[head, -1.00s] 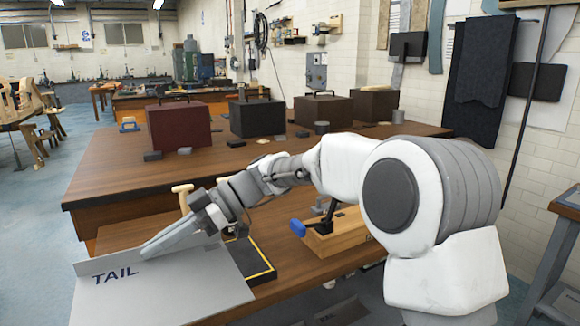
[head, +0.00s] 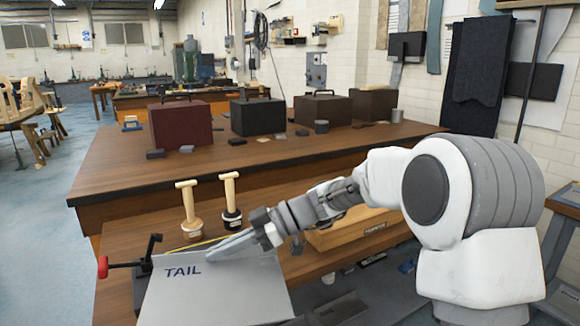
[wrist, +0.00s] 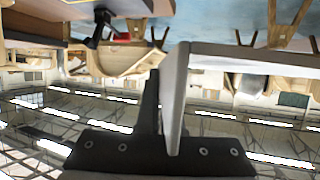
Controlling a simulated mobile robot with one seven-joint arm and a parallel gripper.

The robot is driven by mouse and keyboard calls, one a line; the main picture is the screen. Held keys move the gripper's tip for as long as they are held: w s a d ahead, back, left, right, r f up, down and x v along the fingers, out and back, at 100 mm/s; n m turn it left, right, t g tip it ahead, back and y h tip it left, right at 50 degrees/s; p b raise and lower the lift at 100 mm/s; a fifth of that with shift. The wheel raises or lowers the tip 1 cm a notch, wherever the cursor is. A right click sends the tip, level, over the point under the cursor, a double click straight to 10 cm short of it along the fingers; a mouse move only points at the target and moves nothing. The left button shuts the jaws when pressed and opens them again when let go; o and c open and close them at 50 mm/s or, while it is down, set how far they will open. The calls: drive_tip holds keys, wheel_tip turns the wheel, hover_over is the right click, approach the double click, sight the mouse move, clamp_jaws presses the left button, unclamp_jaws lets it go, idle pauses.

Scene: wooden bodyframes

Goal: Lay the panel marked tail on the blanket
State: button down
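The grey panel marked TAIL (head: 215,295) is in the lower left of the head view, tilted, with its lettering towards the camera. My gripper (head: 228,246) is shut on its upper edge. In the wrist view the panel (wrist: 174,95) shows edge-on between the fingers (wrist: 160,115). A yellow-edged strip (head: 205,243) shows just behind the panel on the lower bench; the panel hides the rest. I cannot tell whether this is the blanket or whether the panel touches it. A dark grey cloth (head: 475,75) hangs on the right wall.
Two wooden-handled tools (head: 188,208) (head: 230,200) stand close behind the panel. A red-tipped clamp (head: 103,267) is at its left. A wooden box (head: 350,232) sits to the right. Cases (head: 180,122) stand on the raised brown bench (head: 110,178), whose front part is clear.

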drive_tip(key=w+d+f+m+t+h, duration=0.1)
drive_tip(key=d+f+m+t, duration=0.5)
drive_tip(key=d, duration=0.8)
drive_tip(key=w+d+f+m+t+h, duration=0.1)
drive_tip(key=d+f+m+t, duration=0.2)
drive_tip(key=d+f+t, duration=0.7)
drive_tip(key=s+d+r+g+p, duration=0.1)
drive_tip(key=r+p, duration=0.3)
drive_tip(key=p, duration=0.5)
drive_tip(key=s+d+r+g+p, duration=0.1)
drive_tip(key=d+r+g+p, duration=0.1)
drive_tip(key=p, duration=0.7)
drive_tip(key=shift+d+r+m+g, duration=0.3)
drive_tip(key=shift+r+g, duration=0.55)
drive_tip(key=shift+g, duration=0.35)
